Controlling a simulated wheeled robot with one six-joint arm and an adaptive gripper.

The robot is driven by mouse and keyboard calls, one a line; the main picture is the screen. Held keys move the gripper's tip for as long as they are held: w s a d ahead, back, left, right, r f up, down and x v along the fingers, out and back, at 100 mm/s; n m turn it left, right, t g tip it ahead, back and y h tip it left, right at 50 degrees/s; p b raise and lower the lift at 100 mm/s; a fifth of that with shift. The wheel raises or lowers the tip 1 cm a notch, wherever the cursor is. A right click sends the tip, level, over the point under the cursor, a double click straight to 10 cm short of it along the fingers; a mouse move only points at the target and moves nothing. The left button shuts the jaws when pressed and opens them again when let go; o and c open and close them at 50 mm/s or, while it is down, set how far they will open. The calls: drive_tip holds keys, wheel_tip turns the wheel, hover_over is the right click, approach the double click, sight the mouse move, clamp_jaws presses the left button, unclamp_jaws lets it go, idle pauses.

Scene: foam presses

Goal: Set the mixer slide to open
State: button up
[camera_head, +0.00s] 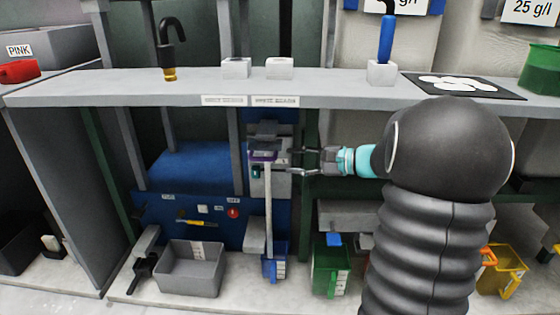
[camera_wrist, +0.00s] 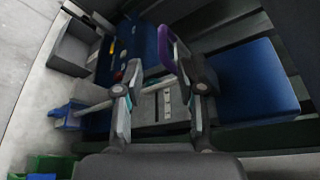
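A grey box-shaped unit (camera_head: 279,181), which looks like the mixer, sits at the front of the blue machine (camera_head: 190,212). A purple-edged part (camera_head: 262,156) is at its upper front, and a small dark teal piece (camera_head: 256,171) is just below. I cannot tell for sure which part is the slide or where it is set. My gripper (camera_head: 288,162) reaches in from the right, fingers apart at the unit's right side. In the wrist view, my gripper (camera_wrist: 157,75) is open with nothing clearly between its fingers. The purple part (camera_wrist: 167,48) shows near the fingertips; contact is unclear.
A pale bar (camera_head: 268,208) runs down from the unit to a blue jug (camera_head: 275,262). A grey bin (camera_head: 190,270) and a green jug (camera_head: 331,272) stand below. The shelf (camera_head: 340,94) above carries small white blocks. A green post (camera_head: 310,125) stands close behind my gripper.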

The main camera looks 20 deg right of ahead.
drive_tip(key=shift+v, duration=0.95)
drive_tip(key=s+a+f+n+g+h+p, duration=0.1)
drive_tip(key=s+a+f+n+g+h, duration=0.15)
drive_tip(key=s+f, duration=0.35)
drive_tip(key=s+a+f+n+g+h, duration=0.1)
drive_tip(key=s+f+n+g+h, duration=0.2)
drive_tip(key=s, duration=0.4)
drive_tip(key=s+a+r+n+h+p, duration=0.2)
drive_tip(key=s+a+r+n+h, duration=0.1)
drive_tip(key=s, duration=0.4)
drive_tip(key=s+a+r+n+h+p, duration=0.2)
drive_tip(key=s+a+r+n+h, duration=0.1)
drive_tip(key=s+a+r+n, duration=0.3)
drive_tip(key=shift+s+r+t, duration=0.25)
drive_tip(key=shift+s+t, duration=0.2)
drive_tip(key=shift+s, duration=0.65)
